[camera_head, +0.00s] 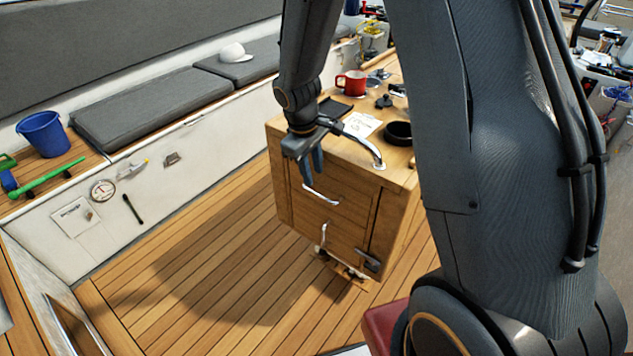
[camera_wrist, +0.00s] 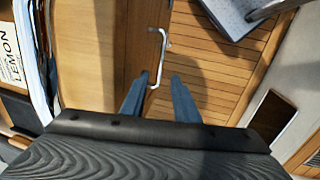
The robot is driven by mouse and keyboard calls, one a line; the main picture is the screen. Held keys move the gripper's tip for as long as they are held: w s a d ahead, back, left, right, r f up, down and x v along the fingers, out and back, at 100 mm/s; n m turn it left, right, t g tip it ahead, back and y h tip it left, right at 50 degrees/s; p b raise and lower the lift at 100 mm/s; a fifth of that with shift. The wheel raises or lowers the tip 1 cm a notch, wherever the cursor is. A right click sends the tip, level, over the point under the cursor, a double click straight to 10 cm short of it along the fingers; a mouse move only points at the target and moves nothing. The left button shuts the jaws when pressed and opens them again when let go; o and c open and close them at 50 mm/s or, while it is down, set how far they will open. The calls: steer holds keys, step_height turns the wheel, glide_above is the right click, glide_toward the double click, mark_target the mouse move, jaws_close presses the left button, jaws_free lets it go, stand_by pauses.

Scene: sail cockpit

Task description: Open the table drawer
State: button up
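The wooden table (camera_head: 350,150) has a drawer front (camera_head: 335,190) with a pale metal bar handle (camera_head: 321,196). A second, lower handle (camera_head: 323,237) is on the same face. My gripper (camera_head: 312,172) points down by the upper part of that face, just above the upper handle. In the wrist view, my gripper (camera_wrist: 161,77) has its two blue fingers apart. A metal handle (camera_wrist: 164,45) shows beyond them, its near end in the gap between the fingers. I cannot tell whether the fingers touch it. The drawer front looks flush with the table face.
A red mug (camera_head: 351,83), a black bowl (camera_head: 398,132) and papers (camera_head: 361,125) are on the tabletop. A curved metal rail (camera_head: 362,149) runs along its edge. The plank floor (camera_head: 220,260) is clear in front. A bench with cushions (camera_head: 150,105) is to the left.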

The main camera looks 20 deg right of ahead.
mark_target(316, 194)
steer(key=shift+w+d+f+p, duration=0.15)
steer(key=shift+d+f+p, duration=0.05)
steer(key=shift+f, duration=1)
steer(key=shift+w+d+f+p, duration=0.15)
steer(key=shift+f+p, duration=0.1)
steer(key=shift+f, duration=0.95)
steer(key=shift+w+d+f+p, duration=0.1)
steer(key=shift+d+f+p, duration=0.1)
steer(key=shift+f, duration=1)
jaws_close()
